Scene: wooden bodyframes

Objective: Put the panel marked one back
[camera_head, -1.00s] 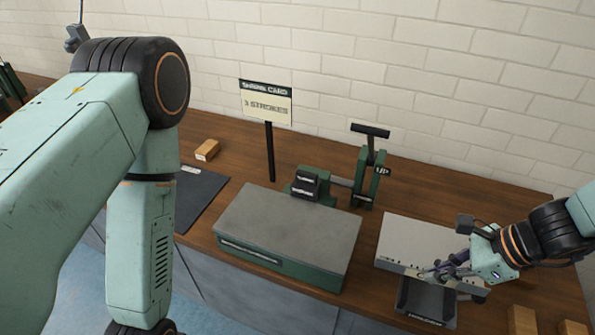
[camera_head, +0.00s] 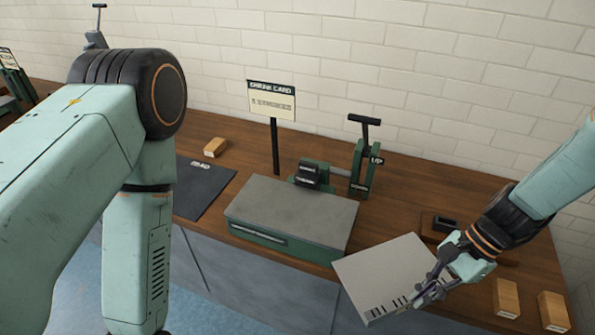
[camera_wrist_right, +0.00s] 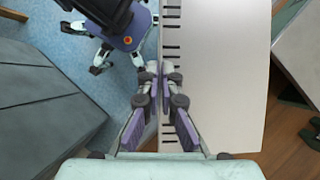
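A light grey flat panel (camera_head: 385,268) with a row of dark slots along its near edge is held by my right gripper (camera_head: 428,288). It overhangs the front edge of the bench. In the right wrist view my right gripper (camera_wrist_right: 160,72) is shut on the slotted edge of the panel (camera_wrist_right: 222,75). I cannot read a number on the panel. My left arm stands at the left of the head view, but its gripper is out of view.
A grey-topped green machine (camera_head: 290,212) with an upright lever (camera_head: 362,155) stands mid-bench, left of the panel. A sign (camera_head: 271,101) stands behind it. A black mat (camera_head: 200,185) lies left. A dark fixture (camera_head: 438,226) lies behind the panel. Wooden blocks (camera_head: 506,298) lie right.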

